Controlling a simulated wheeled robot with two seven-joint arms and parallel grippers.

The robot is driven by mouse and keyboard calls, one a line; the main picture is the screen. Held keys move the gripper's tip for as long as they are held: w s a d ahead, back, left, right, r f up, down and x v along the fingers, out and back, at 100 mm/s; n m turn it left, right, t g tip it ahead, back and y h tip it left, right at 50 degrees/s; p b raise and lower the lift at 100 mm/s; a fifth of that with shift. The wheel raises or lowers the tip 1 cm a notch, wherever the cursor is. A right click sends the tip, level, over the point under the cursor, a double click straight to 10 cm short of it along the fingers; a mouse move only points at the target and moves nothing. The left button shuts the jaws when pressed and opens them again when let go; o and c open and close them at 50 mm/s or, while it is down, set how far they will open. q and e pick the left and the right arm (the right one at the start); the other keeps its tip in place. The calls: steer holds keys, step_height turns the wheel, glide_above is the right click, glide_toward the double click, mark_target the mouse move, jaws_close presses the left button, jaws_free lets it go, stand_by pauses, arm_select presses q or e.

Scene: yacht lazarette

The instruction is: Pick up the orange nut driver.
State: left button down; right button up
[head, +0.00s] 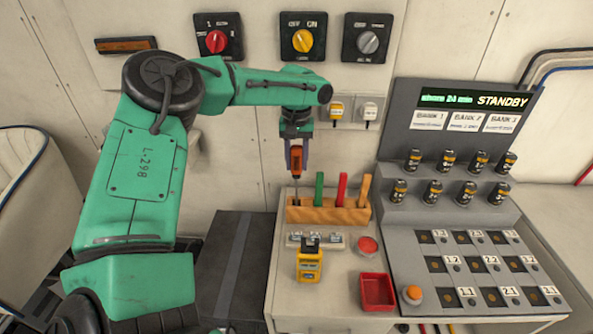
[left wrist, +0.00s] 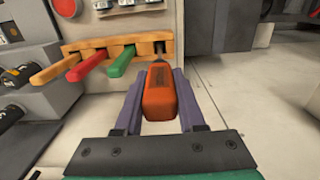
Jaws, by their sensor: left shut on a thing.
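The orange nut driver (head: 296,163) is upright above the left end of the wooden rack (head: 330,215) in the head view. My left gripper (head: 296,150) is shut on its orange handle from above. In the left wrist view the orange handle (left wrist: 160,92) sits between the two purple-grey fingers of my left gripper (left wrist: 160,105). Its shaft runs down to the end of the rack (left wrist: 90,48); I cannot tell whether the tip is still in its slot. My right gripper is not in view.
The rack also holds a green handle (head: 319,187), a red handle (head: 342,187) and a tan wooden handle (head: 365,190). A yellow device (head: 309,265), a red button (head: 367,246) and a red tray (head: 377,291) are in front. A grey console (head: 400,240) stands at right.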

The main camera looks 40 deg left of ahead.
arm_select(q)
step_height(320, 180, up, 15)
steer(key=shift+f, duration=0.2)
step_height(320, 180, up, 11)
steer(key=p, duration=0.6)
steer(key=c, duration=1.2)
jaws_free()
steer(key=shift+c, duration=0.2)
jaws_close()
